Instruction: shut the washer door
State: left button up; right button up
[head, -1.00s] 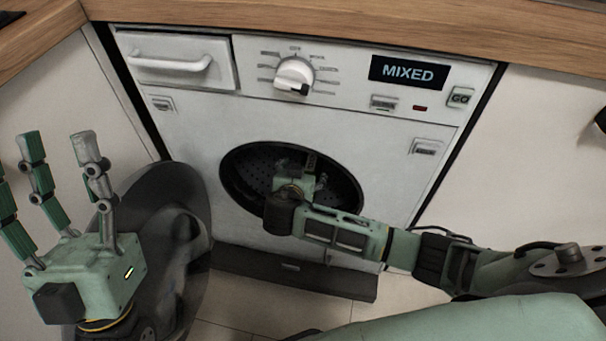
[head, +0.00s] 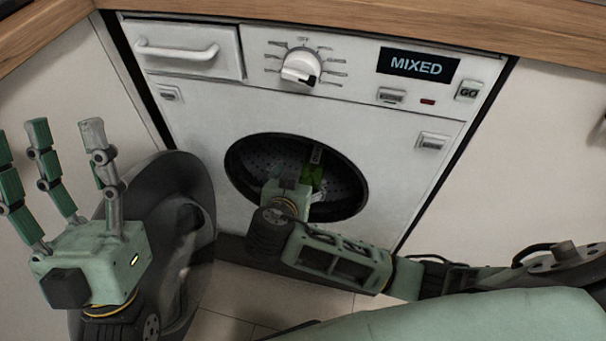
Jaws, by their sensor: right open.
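The washer (head: 200,115) is white and built in under the counter. Its round door (head: 180,180) is dark grey and stands swung wide open to the left of the drum opening (head: 240,165). My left gripper (head: 62,135) is open, fingers pointing up, in front of and left of the door, hiding part of it. I cannot tell if it touches the door. My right gripper (head: 313,168) is open, with its palm at the lower front of the drum opening and its fingers reaching into the dark drum, partly hidden. I see nothing held in either gripper.
A wooden worktop (head: 400,22) runs above the washer. The control panel has a white dial (head: 300,66), a display reading MIXED (head: 418,66) and a drawer (head: 180,50). Plain white cabinet fronts stand on both sides. Tiled floor (head: 235,300) shows below.

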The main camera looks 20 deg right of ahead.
aim_at(181, 230)
jog(key=k, duration=2)
